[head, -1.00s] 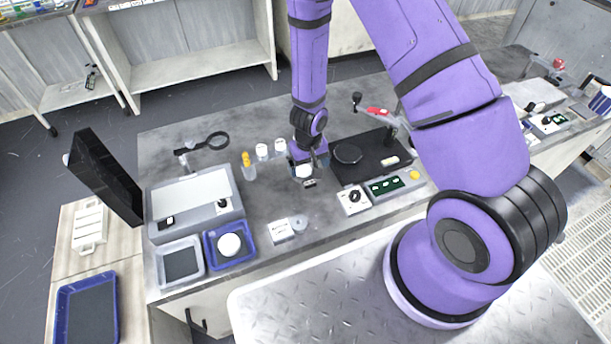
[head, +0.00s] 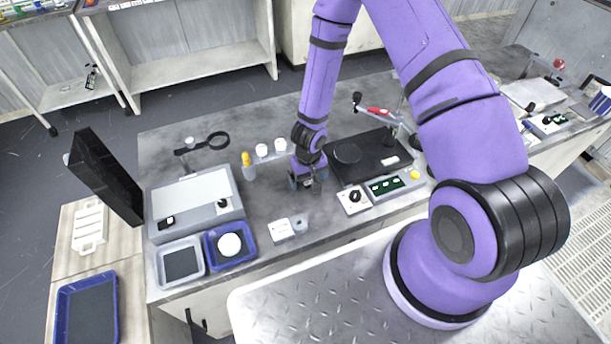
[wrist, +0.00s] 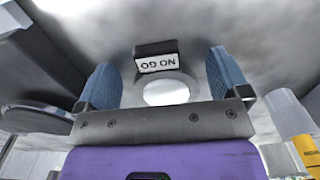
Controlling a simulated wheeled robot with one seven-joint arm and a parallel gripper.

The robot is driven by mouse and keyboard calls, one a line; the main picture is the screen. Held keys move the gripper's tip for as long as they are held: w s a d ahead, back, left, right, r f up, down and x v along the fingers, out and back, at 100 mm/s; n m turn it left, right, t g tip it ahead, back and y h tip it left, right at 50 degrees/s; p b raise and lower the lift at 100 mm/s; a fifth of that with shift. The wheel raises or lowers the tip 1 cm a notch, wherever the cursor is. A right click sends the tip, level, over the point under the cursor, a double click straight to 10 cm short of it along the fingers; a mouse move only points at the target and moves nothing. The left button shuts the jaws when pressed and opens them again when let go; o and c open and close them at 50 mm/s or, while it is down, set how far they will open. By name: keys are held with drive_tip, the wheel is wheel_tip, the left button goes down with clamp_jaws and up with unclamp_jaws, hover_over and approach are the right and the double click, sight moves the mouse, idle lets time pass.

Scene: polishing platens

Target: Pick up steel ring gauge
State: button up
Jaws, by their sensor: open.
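The steel ring gauge (wrist: 166,92) shows in the wrist view as a pale ring with a bright opening, joined to or touching a dark block (wrist: 155,57) with an upside-down "NO GO" label. My gripper (wrist: 162,76) is open, with one blue-padded finger to the left of the ring and one to the right. The ring appears between the fingers with gaps on both sides. The gripper's base hides its near edge. In the head view my gripper (head: 308,187) points down over the bench and hides the gauge.
A dark plate with a round platen (head: 348,152) lies right of my gripper. White-capped jars (head: 280,145) and a yellow-topped bottle (head: 247,160) stand behind left. A small white card block (head: 281,229) lies in front. A blue tray (head: 211,250) sits at left.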

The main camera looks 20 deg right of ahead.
sight(308, 180)
drive_tip(key=c, duration=1.1)
drive_tip(key=shift+r, duration=0.1)
drive_tip(key=shift+r, duration=1.4)
drive_tip(key=shift+r, duration=0.2)
